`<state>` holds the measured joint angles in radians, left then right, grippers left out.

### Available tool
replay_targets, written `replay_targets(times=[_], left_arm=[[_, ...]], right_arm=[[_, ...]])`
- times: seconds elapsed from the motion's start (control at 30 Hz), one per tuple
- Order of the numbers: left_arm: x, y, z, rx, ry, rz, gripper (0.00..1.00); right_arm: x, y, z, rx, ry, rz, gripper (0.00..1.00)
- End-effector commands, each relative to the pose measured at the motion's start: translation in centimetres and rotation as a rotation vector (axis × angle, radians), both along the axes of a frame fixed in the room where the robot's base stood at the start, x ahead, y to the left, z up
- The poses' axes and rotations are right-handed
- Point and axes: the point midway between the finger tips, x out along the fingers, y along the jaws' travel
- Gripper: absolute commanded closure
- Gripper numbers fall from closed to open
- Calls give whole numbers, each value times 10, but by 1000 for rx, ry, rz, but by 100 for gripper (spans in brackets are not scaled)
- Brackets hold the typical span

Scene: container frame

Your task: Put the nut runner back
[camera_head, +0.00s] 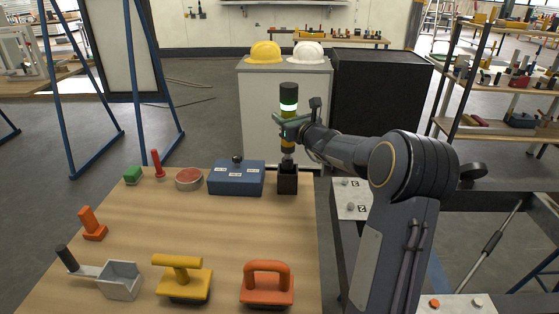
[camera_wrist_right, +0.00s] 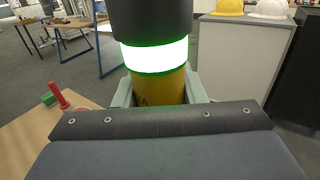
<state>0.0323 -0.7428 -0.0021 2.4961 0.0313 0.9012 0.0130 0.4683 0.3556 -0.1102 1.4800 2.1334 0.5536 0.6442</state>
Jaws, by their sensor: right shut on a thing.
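The nut runner (camera_head: 289,104) is an upright tool with a black top, a glowing green-white ring and a yellow body. My right gripper (camera_head: 284,127) is shut around its yellow body. In the right wrist view the nut runner (camera_wrist_right: 157,60) stands between the pale fingers (camera_wrist_right: 157,92). Its lower end is directly above or in the mouth of a small black square holder (camera_head: 288,183) at the back right of the wooden table; I cannot tell how deep it sits. My left gripper is not in view.
A blue box (camera_head: 236,179) stands just left of the holder on the table (camera_head: 200,233). A red round tin (camera_head: 189,179), an orange-handled tool (camera_head: 267,284), a yellow-handled tool (camera_head: 183,279) and a metal scoop (camera_head: 119,281) also lie there. The table's middle is clear.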

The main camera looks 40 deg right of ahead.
Motion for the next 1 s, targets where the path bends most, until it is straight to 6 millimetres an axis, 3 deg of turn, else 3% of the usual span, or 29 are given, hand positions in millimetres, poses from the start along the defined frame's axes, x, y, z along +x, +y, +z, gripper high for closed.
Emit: replay_targets(times=[0.6, 1.0], left_arm=[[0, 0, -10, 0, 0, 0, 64], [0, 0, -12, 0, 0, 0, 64]], right_arm=[[0, 0, -72, -1, -6, 1, 100], [0, 0, -78, -3, -9, 1, 100]])
